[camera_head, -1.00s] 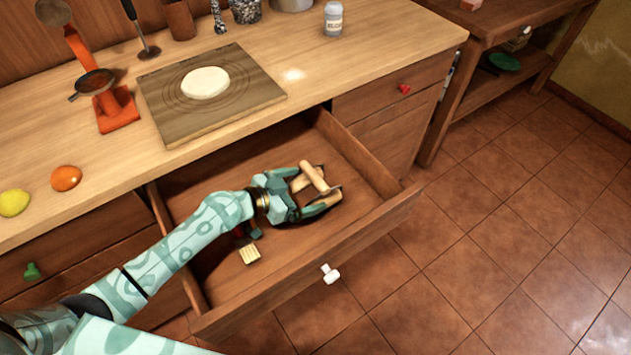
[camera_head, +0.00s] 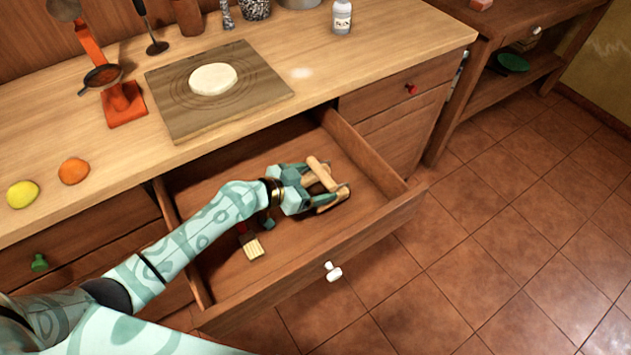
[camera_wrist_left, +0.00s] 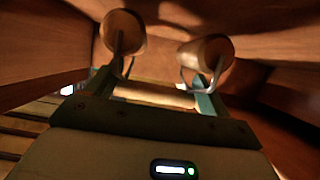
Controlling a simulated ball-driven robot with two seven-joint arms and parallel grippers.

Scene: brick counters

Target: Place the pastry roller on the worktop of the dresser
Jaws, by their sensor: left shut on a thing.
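The pastry roller (camera_head: 321,173) is a light wooden tool in the open drawer (camera_head: 375,232) of the dresser. My left gripper (camera_head: 328,184) is inside the drawer, shut on the roller, with the wood between its fingers. In the left wrist view, a pale wooden bar of the roller (camera_wrist_left: 155,95) lies across between the fingers. Two wooden ends with metal wire show beyond it. Whether the roller still touches the drawer floor is hard to tell. The dresser's worktop (camera_head: 385,38) is behind and above the drawer. My right gripper is not in view.
A pastry board (camera_head: 190,122) with a disc of dough (camera_head: 213,79) lies on the worktop. A brush (camera_head: 254,248) lies in the drawer. The worktop's right part is clear.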

